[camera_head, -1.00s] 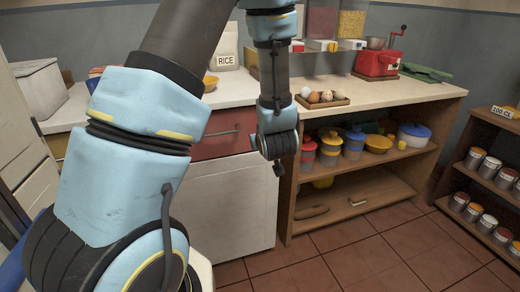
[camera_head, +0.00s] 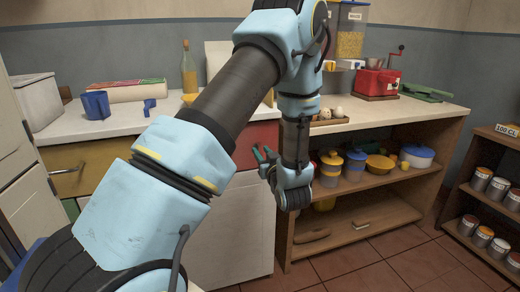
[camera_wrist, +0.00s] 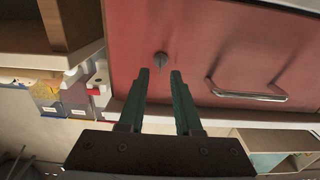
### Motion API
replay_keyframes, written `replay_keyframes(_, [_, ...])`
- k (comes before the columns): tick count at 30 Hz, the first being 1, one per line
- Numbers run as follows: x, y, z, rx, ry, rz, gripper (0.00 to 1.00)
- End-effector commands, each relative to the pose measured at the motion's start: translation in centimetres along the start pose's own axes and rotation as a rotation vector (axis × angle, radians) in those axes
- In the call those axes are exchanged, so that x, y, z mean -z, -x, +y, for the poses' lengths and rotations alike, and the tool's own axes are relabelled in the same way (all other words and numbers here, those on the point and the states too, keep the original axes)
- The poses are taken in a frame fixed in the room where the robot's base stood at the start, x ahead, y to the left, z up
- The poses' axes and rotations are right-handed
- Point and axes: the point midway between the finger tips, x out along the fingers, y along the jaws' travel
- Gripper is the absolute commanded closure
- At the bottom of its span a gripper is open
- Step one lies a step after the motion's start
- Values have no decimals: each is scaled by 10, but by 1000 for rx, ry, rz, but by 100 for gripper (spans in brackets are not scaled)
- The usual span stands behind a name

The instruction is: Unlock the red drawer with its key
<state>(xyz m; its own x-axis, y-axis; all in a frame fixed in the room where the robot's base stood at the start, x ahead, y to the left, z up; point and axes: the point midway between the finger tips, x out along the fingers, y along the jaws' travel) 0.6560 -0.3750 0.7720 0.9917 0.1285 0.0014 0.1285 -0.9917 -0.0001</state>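The red drawer (camera_head: 250,136) is shut under the counter, partly hidden by my arm in the head view. In the wrist view its red front (camera_wrist: 215,40) fills the upper part, with a metal bar handle (camera_wrist: 250,95) to the right. A small grey pointed piece (camera_wrist: 160,60) stands on the front; I cannot tell whether it is the lock or a key in it. My gripper (camera_wrist: 160,72) has its two teal fingers apart, with the grey piece just beyond and between the tips. In the head view my gripper (camera_head: 262,153) is close to the drawer front.
A yellow drawer (camera_head: 85,168) is on the left. The counter holds a blue mug (camera_head: 96,105), a small blue object (camera_head: 149,106), a bottle (camera_head: 189,68) and an egg tray (camera_head: 328,121). Open wooden shelves (camera_head: 400,190) stand close to the right of my gripper.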

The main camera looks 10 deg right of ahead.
Motion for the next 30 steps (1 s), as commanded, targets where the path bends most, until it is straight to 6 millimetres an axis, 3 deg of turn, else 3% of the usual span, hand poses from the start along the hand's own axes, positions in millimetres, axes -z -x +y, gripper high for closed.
replay_keyframes(6, [0,-20,0,0,0,-2,67])
replay_keyframes(15, [-1,-22,0,-1,0,-1,67])
replay_keyframes(24, [0,-22,0,-1,0,-1,98])
replay_keyframes(30, [0,-22,0,-1,0,-1,100])
